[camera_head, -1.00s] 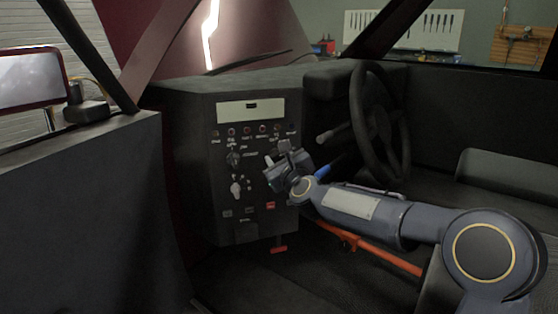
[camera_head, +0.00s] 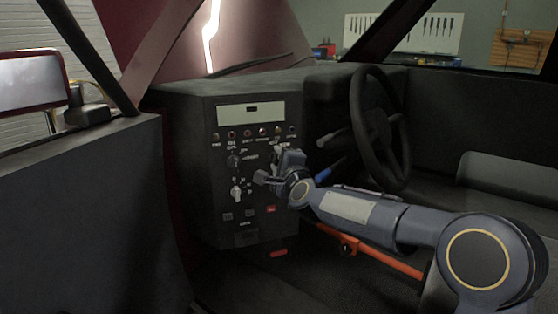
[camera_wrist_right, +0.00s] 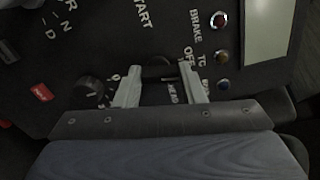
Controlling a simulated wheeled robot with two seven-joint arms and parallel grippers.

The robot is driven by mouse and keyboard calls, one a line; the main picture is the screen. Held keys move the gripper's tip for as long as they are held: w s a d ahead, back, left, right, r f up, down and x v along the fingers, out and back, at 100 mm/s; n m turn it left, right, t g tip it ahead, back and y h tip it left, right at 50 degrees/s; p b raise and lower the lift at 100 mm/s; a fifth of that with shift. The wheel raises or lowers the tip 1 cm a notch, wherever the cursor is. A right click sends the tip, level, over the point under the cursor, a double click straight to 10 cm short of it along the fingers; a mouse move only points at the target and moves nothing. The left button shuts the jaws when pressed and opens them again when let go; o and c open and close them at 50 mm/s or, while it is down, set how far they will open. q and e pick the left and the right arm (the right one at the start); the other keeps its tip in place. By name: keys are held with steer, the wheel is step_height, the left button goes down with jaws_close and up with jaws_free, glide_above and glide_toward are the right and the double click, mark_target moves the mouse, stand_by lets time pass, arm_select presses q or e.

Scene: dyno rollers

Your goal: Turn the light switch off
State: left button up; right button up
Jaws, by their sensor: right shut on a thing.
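The light switch appears to be a dark rotary knob (camera_wrist_right: 160,72) on the black control panel (camera_head: 212,160), beside white lettering that reads "OFF" and "HEAD" in the right wrist view. My right gripper (camera_head: 270,165) is at the right side of the panel. In the right wrist view my right gripper (camera_wrist_right: 160,90) has one finger on each side of the knob and is shut on it. In the head view the gripper hides this knob. The exact angle of the knob is too dark to tell. My left gripper is not in view.
Another knob (camera_wrist_right: 90,88) sits close beside the fingers. A row of small lights (camera_head: 248,133) runs above, and a red button (camera_head: 271,209) lies below. A white-handled switch (camera_head: 236,193) is at the left. The steering wheel (camera_head: 378,125) stands to the right.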

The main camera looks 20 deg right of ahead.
steer(key=shift+n, duration=1.1)
steer(key=o, duration=1)
steer(key=shift+s+d, duration=0.15)
steer(key=shift+s, duration=3.75)
